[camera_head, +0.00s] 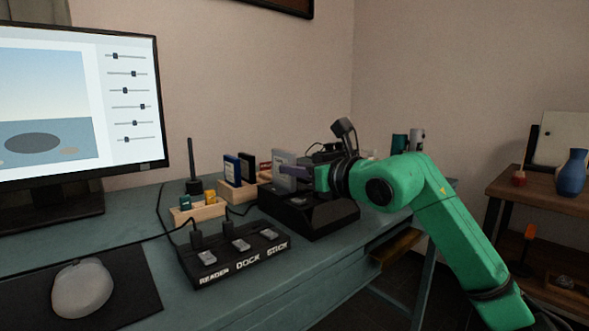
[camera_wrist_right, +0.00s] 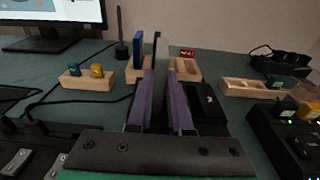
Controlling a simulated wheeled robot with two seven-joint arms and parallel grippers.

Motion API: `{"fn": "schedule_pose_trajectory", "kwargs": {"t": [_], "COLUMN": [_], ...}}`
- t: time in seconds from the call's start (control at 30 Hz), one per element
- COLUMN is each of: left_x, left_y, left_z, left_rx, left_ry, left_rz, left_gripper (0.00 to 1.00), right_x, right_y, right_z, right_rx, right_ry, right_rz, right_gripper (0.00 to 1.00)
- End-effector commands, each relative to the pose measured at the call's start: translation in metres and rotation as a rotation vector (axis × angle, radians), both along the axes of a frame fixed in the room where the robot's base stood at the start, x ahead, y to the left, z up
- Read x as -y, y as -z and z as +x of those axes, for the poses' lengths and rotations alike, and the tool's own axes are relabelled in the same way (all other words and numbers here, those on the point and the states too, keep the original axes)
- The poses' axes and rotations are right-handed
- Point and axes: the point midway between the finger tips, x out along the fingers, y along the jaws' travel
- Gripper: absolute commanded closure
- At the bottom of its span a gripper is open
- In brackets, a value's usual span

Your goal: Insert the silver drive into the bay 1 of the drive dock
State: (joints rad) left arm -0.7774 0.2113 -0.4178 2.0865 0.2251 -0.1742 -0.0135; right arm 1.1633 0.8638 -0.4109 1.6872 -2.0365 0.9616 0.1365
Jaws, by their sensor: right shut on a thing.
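The silver drive (camera_head: 284,163) is a thin grey upright slab, also seen nearly edge-on in the wrist view (camera_wrist_right: 161,66). My right gripper (camera_head: 299,173) is shut on it from the right, with purple finger pads on its two sides (camera_wrist_right: 160,98). The black drive dock (camera_head: 318,218) is right below the gripper and the drive; part of its dark top shows beside the fingers in the wrist view (camera_wrist_right: 208,106). The drive is above the dock's left part. I cannot tell whether its lower edge touches the dock, and bay 1 is hidden. My left gripper is not in view.
A wooden rack (camera_head: 238,190) with blue and black drives stands just left of the dock. A smaller wooden holder (camera_head: 199,212) has coloured sticks. The labelled black panel (camera_head: 235,258) lies in front. A monitor (camera_head: 80,110) and mouse (camera_head: 82,289) are at left.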

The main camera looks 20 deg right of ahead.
Motion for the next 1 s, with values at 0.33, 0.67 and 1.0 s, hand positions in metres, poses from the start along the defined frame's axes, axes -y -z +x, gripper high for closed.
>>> {"fn": "schedule_pose_trajectory", "kwargs": {"t": [0.33, 0.67, 1.0], "left_x": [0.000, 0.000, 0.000], "left_y": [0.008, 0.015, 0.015], "left_z": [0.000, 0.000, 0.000], "left_rx": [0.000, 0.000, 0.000], "left_ry": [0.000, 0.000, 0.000], "left_rz": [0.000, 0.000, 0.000], "left_gripper": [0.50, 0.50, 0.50], "right_x": [0.000, 0.000, 0.000], "right_y": [0.010, 0.018, 0.018], "right_z": [0.000, 0.000, 0.000], "right_rx": [0.001, 0.001, 0.001], "right_ry": [0.000, 0.000, 0.000], "right_rz": [0.000, 0.000, 0.000], "right_gripper": [1.00, 1.00, 0.47]}}
